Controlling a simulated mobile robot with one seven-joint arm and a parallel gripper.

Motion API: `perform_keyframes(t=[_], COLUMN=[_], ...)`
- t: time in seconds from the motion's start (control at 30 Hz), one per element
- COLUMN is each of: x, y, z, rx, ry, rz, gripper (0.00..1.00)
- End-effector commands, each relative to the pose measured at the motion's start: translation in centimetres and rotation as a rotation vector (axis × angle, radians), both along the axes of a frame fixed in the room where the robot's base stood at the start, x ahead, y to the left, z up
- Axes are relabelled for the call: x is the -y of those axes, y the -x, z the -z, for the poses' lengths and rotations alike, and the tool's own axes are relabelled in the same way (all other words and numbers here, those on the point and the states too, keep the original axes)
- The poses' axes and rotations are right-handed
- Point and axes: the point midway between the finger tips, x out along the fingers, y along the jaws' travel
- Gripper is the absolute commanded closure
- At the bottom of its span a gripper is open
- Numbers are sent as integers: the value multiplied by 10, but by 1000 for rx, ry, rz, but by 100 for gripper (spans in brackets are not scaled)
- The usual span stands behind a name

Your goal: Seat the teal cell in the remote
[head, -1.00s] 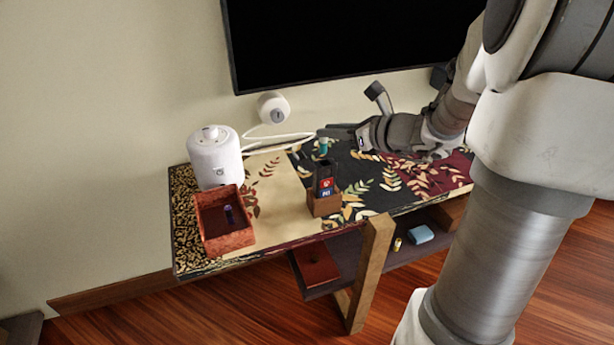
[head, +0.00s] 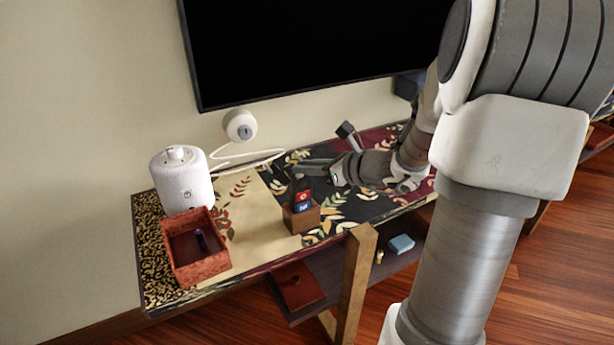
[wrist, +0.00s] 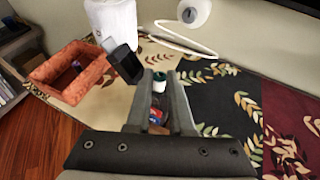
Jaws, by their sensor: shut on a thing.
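The teal cell (wrist: 159,83) is upright between the fingertips of my gripper (wrist: 160,88) in the wrist view, its pale end up. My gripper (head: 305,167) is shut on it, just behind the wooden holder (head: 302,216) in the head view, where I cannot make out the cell. The dark remote (head: 296,186) stands upright in that holder, beside red and blue items.
A red open box (head: 177,264) with a purple-blue cell (head: 200,240) stands left, before a white canister (head: 183,183). A round white device (head: 240,125) with a cable is by the wall. The low shelf holds a blue block (head: 401,243). The cloth's beige part is mostly clear.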

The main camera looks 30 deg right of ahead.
Motion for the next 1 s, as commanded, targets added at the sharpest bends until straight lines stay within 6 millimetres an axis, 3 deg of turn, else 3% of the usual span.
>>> perform_keyframes(t=[0.47,0.5,0.53,0.93,1.0], x=[0,0,0,0,4], y=[0,0,0,0,7], z=[12,10,10,5,1], rx=[0,0,0,1,0], ry=[0,0,0,1,1], rz=[0,1,1,1,3], gripper=[100,74,69,67,67])
